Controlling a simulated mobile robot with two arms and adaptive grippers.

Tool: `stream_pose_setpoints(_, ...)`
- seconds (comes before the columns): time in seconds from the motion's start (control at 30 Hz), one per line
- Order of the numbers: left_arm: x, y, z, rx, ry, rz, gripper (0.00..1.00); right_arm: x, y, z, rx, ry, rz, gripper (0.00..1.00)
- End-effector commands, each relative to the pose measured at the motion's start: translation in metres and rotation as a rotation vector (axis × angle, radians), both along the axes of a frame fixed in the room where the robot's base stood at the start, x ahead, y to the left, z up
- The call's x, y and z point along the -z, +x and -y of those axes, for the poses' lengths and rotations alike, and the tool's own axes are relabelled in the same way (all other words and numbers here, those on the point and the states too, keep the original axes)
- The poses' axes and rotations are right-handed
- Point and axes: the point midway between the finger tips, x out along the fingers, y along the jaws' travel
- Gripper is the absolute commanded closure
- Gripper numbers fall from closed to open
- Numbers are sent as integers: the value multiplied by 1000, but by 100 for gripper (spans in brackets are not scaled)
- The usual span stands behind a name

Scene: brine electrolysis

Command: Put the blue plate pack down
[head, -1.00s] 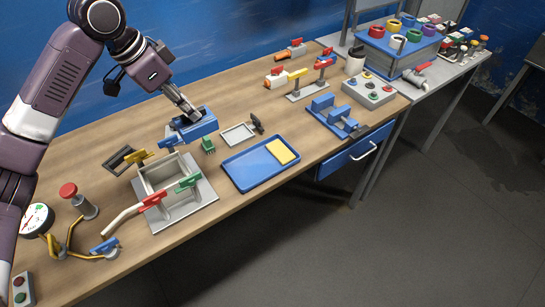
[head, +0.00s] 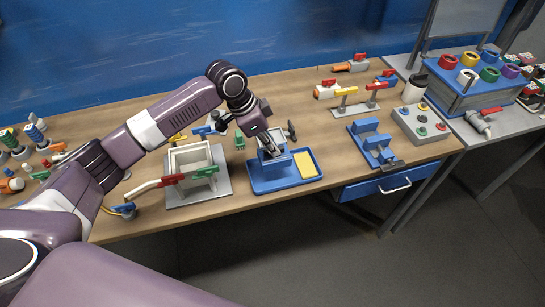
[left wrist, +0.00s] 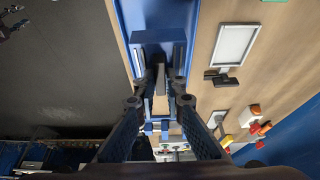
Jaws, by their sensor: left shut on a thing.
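The blue plate pack (head: 275,160) is at the left half of the blue tray (head: 262,186), beside the yellow sponge-like block (head: 306,164) that lies in the tray. My left gripper (head: 268,150) points down from above and is shut on the pack. In the left wrist view the blue pack (left wrist: 160,37) shows beyond the fingers (left wrist: 160,88), over the tray's blue surface (left wrist: 127,22). The gripper hides part of the pack, and I cannot tell whether its underside touches the tray.
A grey open-topped tank (head: 192,157) with coloured valves stands left of the tray. A green comb-like piece (head: 240,141) lies behind it. A blue stand (head: 372,140) and a button box (head: 420,122) are to the right. The drawer (head: 385,184) below is closed.

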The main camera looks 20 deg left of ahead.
Motion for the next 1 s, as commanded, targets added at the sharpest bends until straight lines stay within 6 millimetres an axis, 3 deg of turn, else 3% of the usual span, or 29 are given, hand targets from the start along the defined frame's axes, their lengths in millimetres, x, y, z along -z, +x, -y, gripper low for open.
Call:
stream_pose_setpoints(0.2,22,0,0,0,0,1,100,-6,4,20,5,-23,5,60)
stream_pose_setpoints(0.5,61,1,0,-1,-1,1,100,-15,5,17,6,-20,5,60)
stream_pose_setpoints(0.93,68,0,0,0,0,1,100,-13,5,2,3,-3,6,60)
stream_pose_setpoints(0.97,68,0,0,0,1,1,87,-14,5,2,3,-3,6,60)
stream_pose_setpoints(1.0,68,0,0,0,1,1,83,-14,5,3,3,-3,6,60)
